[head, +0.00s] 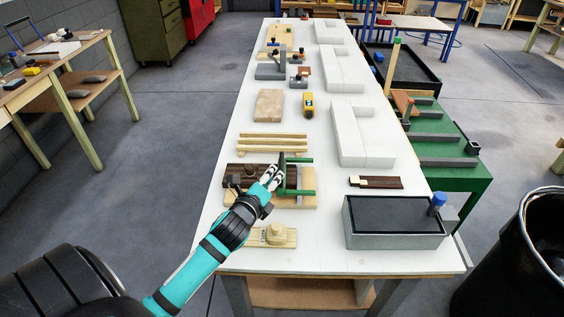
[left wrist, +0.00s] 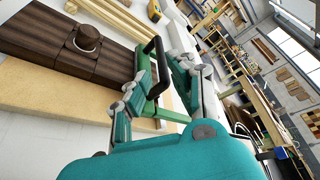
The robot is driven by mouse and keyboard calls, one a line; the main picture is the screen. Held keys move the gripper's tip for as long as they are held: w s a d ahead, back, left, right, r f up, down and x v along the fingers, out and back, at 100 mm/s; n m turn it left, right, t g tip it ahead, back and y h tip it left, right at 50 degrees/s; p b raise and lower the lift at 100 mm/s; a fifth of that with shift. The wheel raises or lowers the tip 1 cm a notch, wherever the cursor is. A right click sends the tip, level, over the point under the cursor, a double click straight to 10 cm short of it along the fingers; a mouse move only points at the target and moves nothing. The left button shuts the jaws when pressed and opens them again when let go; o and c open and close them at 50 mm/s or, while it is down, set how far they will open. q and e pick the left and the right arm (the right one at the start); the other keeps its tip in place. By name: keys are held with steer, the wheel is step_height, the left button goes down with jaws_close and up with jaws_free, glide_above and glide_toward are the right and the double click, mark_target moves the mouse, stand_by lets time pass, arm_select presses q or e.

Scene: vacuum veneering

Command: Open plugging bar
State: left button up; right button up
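A green bar with a frame-like shape (head: 297,160), which I take to be the plugging bar, stands over a dark brown wooden block (head: 250,171) on a pale board (head: 305,201). In the left wrist view its dark handle (left wrist: 160,62) rises between the fingers. The dark block with a round knob (left wrist: 87,38) lies left of it. My left gripper (head: 272,176) is at the left side of the green bar. Its fingers (left wrist: 160,78) are apart, on either side of the handle; I cannot tell whether they touch it. My right gripper is not in view.
Pale strips (head: 272,140) lie behind the dark block. A grey box (head: 393,222) with a blue-capped part stands at front right. A small wooden piece (head: 277,235) is in front. White L-shaped blocks (head: 350,135) line the right side of the white table (head: 225,150).

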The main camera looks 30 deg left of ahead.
mark_target(282, 162)
arm_select(q)
steer(key=x, duration=0.5)
steer(key=shift+w+r, duration=0.1)
steer(key=shift+w, duration=0.1)
steer(key=shift+p+x, duration=0.3)
steer(key=shift+x, duration=0.75)
steer(key=shift+w+f, duration=0.2)
steer(key=shift+w, duration=0.05)
steer(key=c, duration=0.5)
jaws_close()
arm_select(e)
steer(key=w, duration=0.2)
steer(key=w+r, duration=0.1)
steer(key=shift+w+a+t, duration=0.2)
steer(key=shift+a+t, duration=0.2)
